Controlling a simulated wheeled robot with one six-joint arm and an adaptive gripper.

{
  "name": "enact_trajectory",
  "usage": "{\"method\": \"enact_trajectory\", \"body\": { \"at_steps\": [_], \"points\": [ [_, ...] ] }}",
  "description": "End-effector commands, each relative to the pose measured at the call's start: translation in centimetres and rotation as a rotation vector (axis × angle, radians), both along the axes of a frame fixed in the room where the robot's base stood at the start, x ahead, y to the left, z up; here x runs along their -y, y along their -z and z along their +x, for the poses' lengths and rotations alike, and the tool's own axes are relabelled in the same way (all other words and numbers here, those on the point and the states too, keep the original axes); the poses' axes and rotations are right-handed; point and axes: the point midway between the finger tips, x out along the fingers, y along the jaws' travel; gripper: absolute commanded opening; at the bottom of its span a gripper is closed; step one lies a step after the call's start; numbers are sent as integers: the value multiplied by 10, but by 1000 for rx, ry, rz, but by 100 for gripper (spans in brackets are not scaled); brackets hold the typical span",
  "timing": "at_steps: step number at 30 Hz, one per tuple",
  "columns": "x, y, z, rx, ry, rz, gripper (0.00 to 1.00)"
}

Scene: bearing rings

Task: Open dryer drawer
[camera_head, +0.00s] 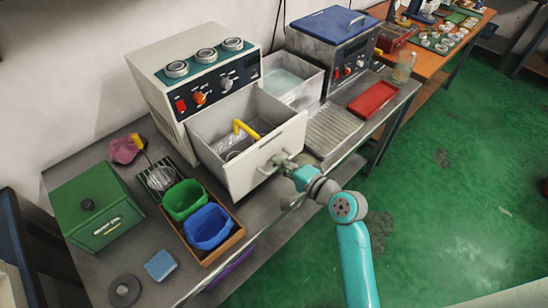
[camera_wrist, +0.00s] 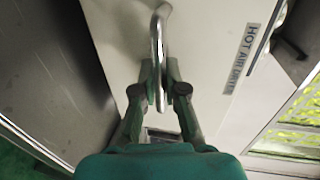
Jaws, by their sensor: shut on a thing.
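The dryer (camera_head: 190,75) is a cream box with a front panel of knobs and a red switch, at the back of the bench. Its drawer (camera_head: 272,165) is pulled out towards me, and its open top shows a yellow-handled item (camera_head: 243,129) and metallic pieces inside. In the head view my gripper (camera_head: 287,163) hides part of the handle.
Left of the drawer are a green bin (camera_head: 183,199), a blue bin (camera_head: 208,227), a wire basket (camera_head: 160,177) and a green box (camera_head: 96,207). Right are a ribbed drainer (camera_head: 333,131), a red tray (camera_head: 373,99) and a blue-lidded machine (camera_head: 333,48). Green floor (camera_head: 450,200) is free in front.

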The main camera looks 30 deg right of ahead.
Motion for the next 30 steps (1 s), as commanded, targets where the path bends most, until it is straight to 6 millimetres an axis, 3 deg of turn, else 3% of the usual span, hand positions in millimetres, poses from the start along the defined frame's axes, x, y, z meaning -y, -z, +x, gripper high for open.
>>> {"method": "enact_trajectory", "body": {
  "at_steps": [11,12,15,25,30],
  "points": [
    [1,1,-2,-2,1,-1,0],
    [1,1,-2,-2,1,-1,13],
    [1,1,-2,-2,1,-1,37],
    [1,0,-3,-1,1,-1,37],
    [7,-3,-18,-1,2,1,37]
  ]
}}
